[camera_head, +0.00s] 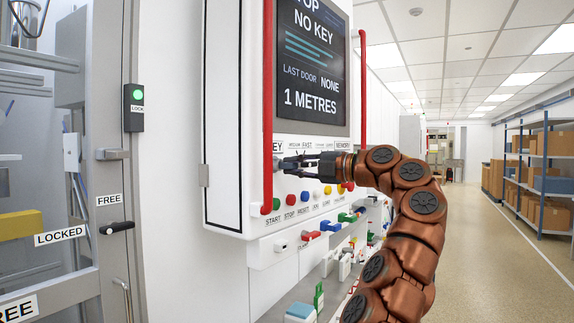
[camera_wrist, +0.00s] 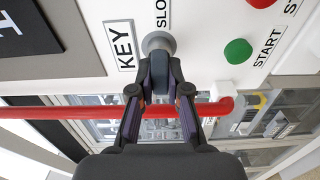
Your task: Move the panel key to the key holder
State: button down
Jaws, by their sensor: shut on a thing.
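My gripper (camera_head: 290,163) reaches left to the white control panel, at the height of the KEY label. The panel's screen (camera_head: 312,60) reads NO KEY. I cannot pick out the key holder for certain.
A red rail (camera_head: 267,110) runs beside the switch. Coloured buttons (camera_head: 304,196) line the panel's lower edge, with coloured small parts (camera_head: 331,226) on a ledge below. A door frame with a black handle (camera_head: 117,227) is on the left. The aisle floor (camera_head: 480,240) at right is clear.

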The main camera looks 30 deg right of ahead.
jog(key=n+p, duration=0.1)
jog(key=n, duration=0.2)
jog(key=shift+n, duration=0.3)
jog(key=shift+r+n+h, duration=0.1)
jog(key=shift+n+h, duration=0.2)
jog(key=shift+n, duration=0.8)
jog(key=shift+s+d+g, duration=0.3)
jog(key=shift+s+d, duration=0.05)
jog(key=shift+s, duration=0.25)
